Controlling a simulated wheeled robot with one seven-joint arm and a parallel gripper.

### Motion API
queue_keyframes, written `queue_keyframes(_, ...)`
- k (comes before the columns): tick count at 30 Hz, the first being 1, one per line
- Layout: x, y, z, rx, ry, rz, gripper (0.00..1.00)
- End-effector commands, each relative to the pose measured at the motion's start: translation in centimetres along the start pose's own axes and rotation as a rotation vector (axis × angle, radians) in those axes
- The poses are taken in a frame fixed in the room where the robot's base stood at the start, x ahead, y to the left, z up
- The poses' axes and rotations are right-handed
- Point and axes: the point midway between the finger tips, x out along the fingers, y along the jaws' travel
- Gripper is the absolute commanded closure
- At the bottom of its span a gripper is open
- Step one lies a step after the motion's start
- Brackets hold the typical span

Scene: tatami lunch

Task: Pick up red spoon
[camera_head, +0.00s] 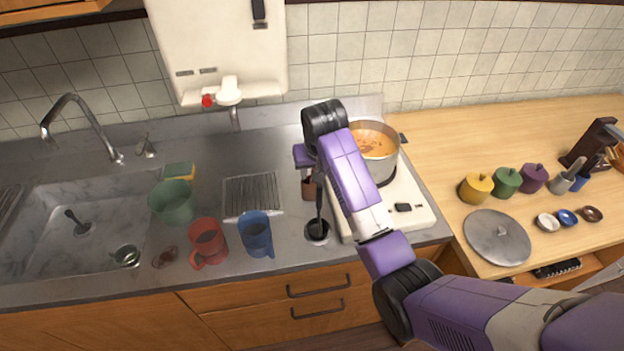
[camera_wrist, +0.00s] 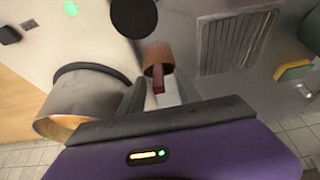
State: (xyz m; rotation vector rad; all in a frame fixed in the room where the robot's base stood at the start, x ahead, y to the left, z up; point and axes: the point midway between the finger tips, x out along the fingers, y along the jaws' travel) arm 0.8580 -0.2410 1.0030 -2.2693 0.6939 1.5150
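A dark red upright handle (camera_wrist: 158,84), likely the red spoon, stands in a small brown cup (camera_wrist: 156,57) in the wrist view. The cup also shows in the head view (camera_head: 308,188), left of the stove and partly hidden by my arm. My gripper (camera_wrist: 160,92) is open above the cup, with one finger on each side of the handle. I see no clear contact between fingers and handle. The spoon's lower part is hidden in the cup. In the head view my arm hides the fingertips and the spoon.
A pot of orange soup (camera_head: 374,150) stands on the stove, close right of my arm. A black ladle stands in a dark cup (camera_head: 317,232) in front.

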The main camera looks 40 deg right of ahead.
Motion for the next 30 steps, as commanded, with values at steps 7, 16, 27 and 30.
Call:
queue_keyframes(7, 3.1, 0.2, -0.1, 0.0, -0.003, 0.001, 0.6)
queue_keyframes(16, 3.7, 0.1, -0.1, 0.0, -0.001, 0.0, 0.6)
queue_keyframes(27, 3.6, 0.1, -0.2, 0.001, 0.0, 0.0, 1.0)
queue_keyframes(30, 3.6, 0.1, -0.2, 0.001, 0.0, 0.0, 1.0)
